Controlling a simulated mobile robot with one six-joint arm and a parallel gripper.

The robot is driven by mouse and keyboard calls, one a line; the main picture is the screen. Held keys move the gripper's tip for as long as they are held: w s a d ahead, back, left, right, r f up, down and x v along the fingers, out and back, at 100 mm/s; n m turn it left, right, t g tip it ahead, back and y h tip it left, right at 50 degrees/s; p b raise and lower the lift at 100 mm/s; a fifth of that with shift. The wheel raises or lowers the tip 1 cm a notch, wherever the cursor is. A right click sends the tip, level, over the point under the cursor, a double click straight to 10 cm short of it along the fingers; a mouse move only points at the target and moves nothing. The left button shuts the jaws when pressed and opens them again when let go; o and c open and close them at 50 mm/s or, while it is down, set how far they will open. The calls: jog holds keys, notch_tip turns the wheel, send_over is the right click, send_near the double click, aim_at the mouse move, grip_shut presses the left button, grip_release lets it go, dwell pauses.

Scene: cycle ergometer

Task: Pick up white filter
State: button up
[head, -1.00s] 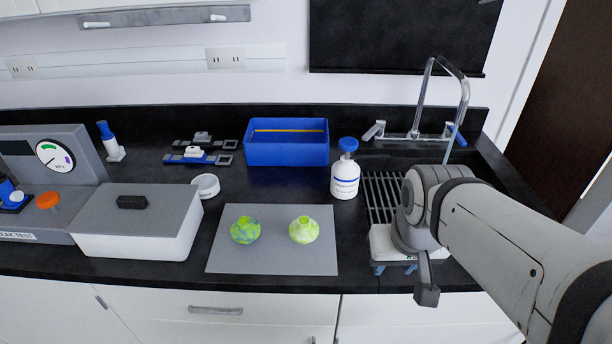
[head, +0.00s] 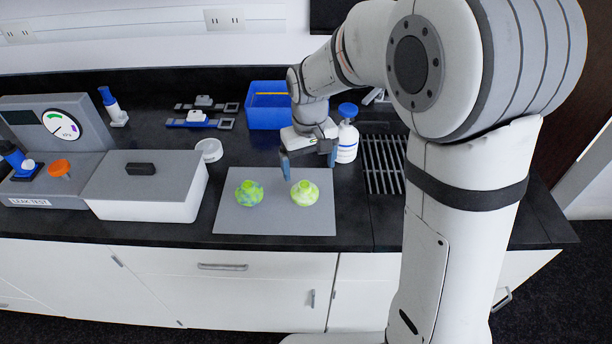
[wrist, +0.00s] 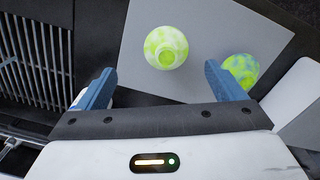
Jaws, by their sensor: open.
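A small round white piece (head: 209,150), apparently the white filter, lies on the black counter behind the grey mat and beside the lidded white box. It is not seen in the wrist view. My gripper (head: 309,168) is open and empty, to the right of the white piece, above the counter by the mat's back right part. Its two blue fingers also show in the wrist view (wrist: 160,72), with a yellow-green pot beyond and between the tips; I see no contact.
Two yellow-green pots (head: 249,194) (head: 305,193) stand on the grey mat (head: 278,221). The white box (head: 146,198) is left of the mat. A blue bin (head: 266,116) and a blue-capped white bottle (head: 346,140) stand behind. A sink grate (head: 383,165) is at right.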

aim_at(304, 185)
jog(key=shift+w+a+f, duration=0.25)
jog(key=shift+a+f, duration=0.1)
jog(key=shift+f, duration=0.3)
jog(key=f+p, duration=0.1)
jog(key=f, duration=0.6)
jog(key=shift+a+p, duration=0.2)
jog(key=shift+p, duration=0.2)
jog(key=shift+c, duration=0.2)
jog(key=c, duration=1)
jog(key=shift+r, duration=0.1)
